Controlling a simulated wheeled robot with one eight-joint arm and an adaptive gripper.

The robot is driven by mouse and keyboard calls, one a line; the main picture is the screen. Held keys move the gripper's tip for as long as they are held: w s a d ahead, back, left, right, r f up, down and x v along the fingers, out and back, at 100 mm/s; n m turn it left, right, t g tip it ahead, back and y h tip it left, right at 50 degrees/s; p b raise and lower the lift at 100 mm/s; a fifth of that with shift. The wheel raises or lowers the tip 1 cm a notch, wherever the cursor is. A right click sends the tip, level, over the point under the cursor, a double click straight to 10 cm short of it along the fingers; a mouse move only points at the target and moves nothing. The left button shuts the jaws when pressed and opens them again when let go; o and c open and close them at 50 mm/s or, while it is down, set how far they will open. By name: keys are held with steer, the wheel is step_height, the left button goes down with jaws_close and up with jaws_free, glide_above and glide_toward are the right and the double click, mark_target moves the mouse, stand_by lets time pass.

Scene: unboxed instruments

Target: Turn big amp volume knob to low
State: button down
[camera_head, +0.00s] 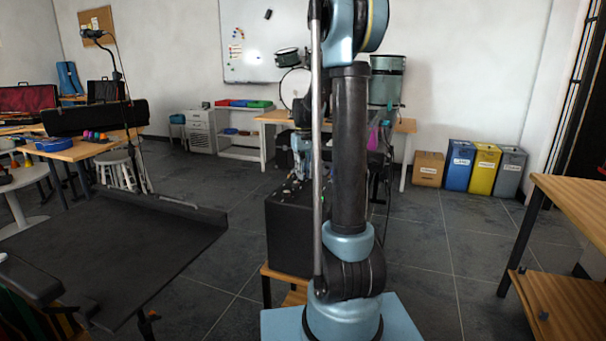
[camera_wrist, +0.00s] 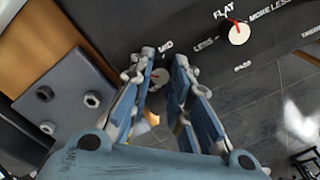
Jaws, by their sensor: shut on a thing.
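The big amp is the black box (camera_head: 290,232) left of my arm in the head view. In the wrist view its dark panel (camera_wrist: 120,18) fills the top. My gripper (camera_wrist: 163,62) has its two blue fingers on either side of a small pale knob (camera_wrist: 160,77) and is shut on it. The lettering by this knob seems to read MID; whether it is the volume knob I cannot tell. In the head view my gripper (camera_head: 299,172) is just above the amp top, partly hidden by my arm.
A second pale knob (camera_wrist: 239,34) with a red pointer and FLAT, LESS, MORE lettering is to the right. The amp stands on a wooden stand (camera_head: 266,285). A wooden table (camera_head: 575,205) is at right; dark floor is clear between.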

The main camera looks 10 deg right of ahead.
steer(key=c, duration=1.5)
jaws_free()
steer(key=shift+o, duration=0.2)
steer(key=shift+r, duration=0.1)
step_height(320, 180, up, 12)
